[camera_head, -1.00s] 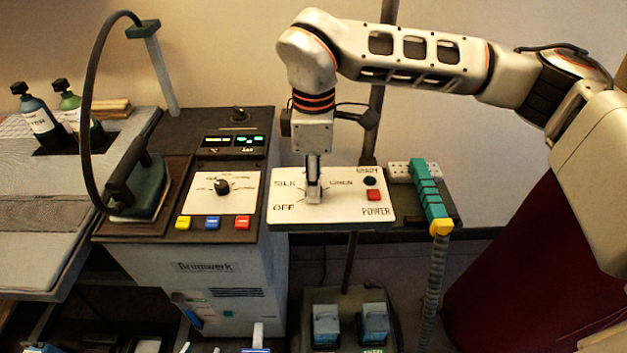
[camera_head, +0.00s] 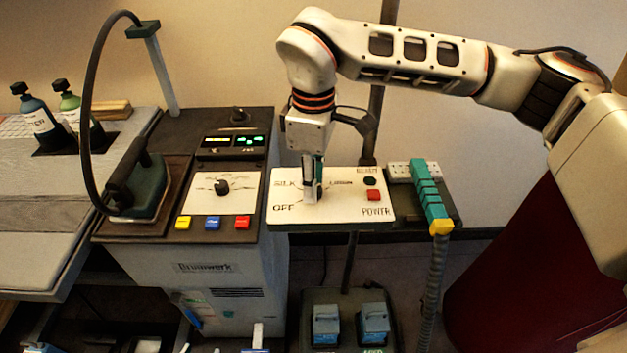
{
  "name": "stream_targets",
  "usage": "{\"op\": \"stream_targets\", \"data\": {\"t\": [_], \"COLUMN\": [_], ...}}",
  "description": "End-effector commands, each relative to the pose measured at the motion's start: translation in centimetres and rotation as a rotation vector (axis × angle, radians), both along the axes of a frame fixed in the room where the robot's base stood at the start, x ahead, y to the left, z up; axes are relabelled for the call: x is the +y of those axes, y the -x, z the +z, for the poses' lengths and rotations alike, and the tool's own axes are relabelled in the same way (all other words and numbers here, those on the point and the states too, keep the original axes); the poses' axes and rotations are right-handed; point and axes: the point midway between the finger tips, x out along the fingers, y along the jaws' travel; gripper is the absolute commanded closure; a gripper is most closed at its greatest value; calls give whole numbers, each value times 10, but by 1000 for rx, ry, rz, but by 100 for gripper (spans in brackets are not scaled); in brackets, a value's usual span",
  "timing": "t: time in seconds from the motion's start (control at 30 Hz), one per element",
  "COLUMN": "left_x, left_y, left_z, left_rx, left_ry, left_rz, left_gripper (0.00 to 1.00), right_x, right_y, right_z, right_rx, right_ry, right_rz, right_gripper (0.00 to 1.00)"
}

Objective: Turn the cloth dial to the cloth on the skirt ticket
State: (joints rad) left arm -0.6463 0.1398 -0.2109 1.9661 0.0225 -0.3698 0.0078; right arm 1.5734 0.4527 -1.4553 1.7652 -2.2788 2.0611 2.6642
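The white dial panel (camera_head: 345,209) stands at the middle, with SILK at its left, LINEN at the right of the dial, OFF at lower left and another word at upper right that is too small to read surely. My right gripper (camera_head: 312,190) points down onto the dial's place in the panel's left half. Its fingers are close together and seem shut on the cloth dial, which they almost wholly hide. The dial's pointer cannot be made out. My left gripper is out of view. I cannot make out a skirt ticket.
A red POWER button (camera_head: 373,195) and a black knob (camera_head: 370,181) sit at the panel's right.

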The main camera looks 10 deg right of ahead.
Motion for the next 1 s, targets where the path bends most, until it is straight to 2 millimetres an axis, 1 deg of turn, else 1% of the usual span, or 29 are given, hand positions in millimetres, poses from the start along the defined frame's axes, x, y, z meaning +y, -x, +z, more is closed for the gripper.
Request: {"op": "stream_targets", "data": {"t": [0.37,0.47,0.57,0.9,1.0], "left_x": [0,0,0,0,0], "left_y": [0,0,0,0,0], "left_z": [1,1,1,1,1], "left_rx": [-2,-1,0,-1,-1], "left_ry": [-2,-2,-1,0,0], "left_rz": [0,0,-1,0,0], "left_gripper": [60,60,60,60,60], "right_x": [0,0,0,0,0], "right_y": [0,0,-1,-1,0], "right_z": [0,6,19,87,102], "right_rx": [1,-1,-2,-3,-3], "right_ry": [0,0,0,0,0], "right_rz": [1,1,0,0,-1], "right_gripper": [61,61,61,61,61]}}
